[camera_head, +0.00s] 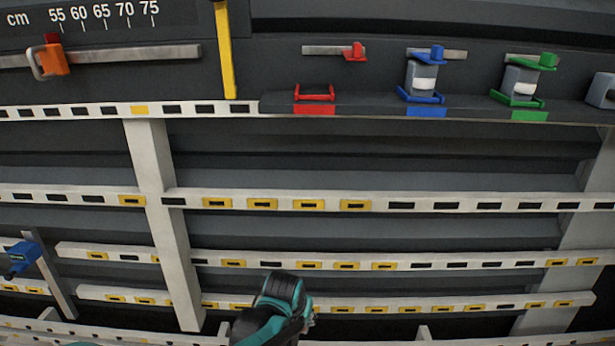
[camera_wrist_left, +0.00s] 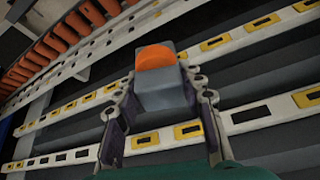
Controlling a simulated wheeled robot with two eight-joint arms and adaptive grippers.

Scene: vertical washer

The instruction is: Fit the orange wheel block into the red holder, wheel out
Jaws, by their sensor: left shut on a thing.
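The orange wheel block (camera_wrist_left: 152,88) is a grey block with an orange wheel on its upper face, seen in the left wrist view. My left gripper (camera_wrist_left: 162,100) has one finger on each side of it and is shut on it. The red holder has a lower bracket (camera_head: 315,94) on the dark ledge and an upper red clip (camera_head: 354,51) on a metal rail; the space between them is empty. In the head view a black and teal part of my own arm shows at the bottom middle; fingertips and block are not discernible there. My right gripper is not identifiable.
A blue holder (camera_head: 424,97) and a green holder (camera_head: 520,100), right of the red one, each hold a grey block with a white wheel. Slotted white rails (camera_head: 420,205) cross below the ledge. An orange slider (camera_head: 54,60) is at upper left.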

